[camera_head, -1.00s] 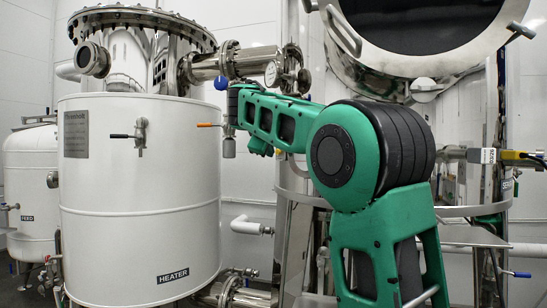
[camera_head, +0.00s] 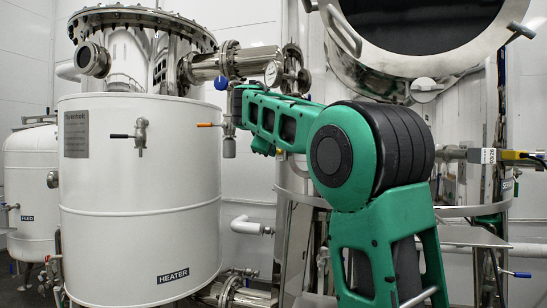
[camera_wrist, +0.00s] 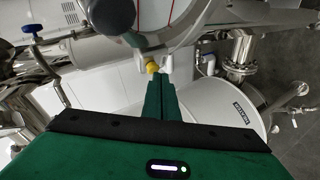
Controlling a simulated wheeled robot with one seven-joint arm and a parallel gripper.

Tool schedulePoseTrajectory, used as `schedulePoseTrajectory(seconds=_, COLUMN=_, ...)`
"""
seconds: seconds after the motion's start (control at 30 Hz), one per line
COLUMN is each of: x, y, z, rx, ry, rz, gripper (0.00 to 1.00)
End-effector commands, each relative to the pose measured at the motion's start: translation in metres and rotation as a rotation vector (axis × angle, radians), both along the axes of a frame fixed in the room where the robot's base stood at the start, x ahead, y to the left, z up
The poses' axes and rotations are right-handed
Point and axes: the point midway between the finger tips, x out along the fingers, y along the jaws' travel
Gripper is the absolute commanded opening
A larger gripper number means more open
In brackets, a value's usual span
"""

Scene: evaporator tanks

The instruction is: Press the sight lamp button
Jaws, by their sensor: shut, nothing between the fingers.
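A small yellow knob-like part (camera_wrist: 152,67), which looks like the lamp button, sits at the lower edge of a pale round fitting (camera_wrist: 180,38) in the wrist view. My gripper (camera_wrist: 157,76) is shut and empty, its green fingers side by side. The fingertips appear just below and right of the yellow part; I cannot tell whether they touch it. In the head view the fingers and the yellow part cannot be made out, and my green arm reaches toward the white heater tank (camera_head: 140,220).
Steel pipes and a gauge (camera_head: 273,74) stand close to my arm's far end. A valve with an orange handle (camera_head: 209,125) is just left of it. The large steel vessel (camera_head: 350,65) stands behind my arm. A blue-knobbed valve (camera_wrist: 38,28) shows in the wrist view.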

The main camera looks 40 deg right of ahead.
Motion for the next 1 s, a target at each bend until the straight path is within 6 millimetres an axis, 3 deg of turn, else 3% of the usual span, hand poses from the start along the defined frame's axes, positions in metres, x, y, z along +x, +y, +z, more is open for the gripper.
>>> schedulePoseTrajectory(seconds=0.67, x=0.000, y=-0.005, z=0.000, rx=0.000, ry=0.001, rz=-0.001, gripper=0.00)
schedulePoseTrajectory(seconds=1.0, x=-0.001, y=0.007, z=0.000, rx=0.000, ry=-0.001, rz=0.001, gripper=0.00)
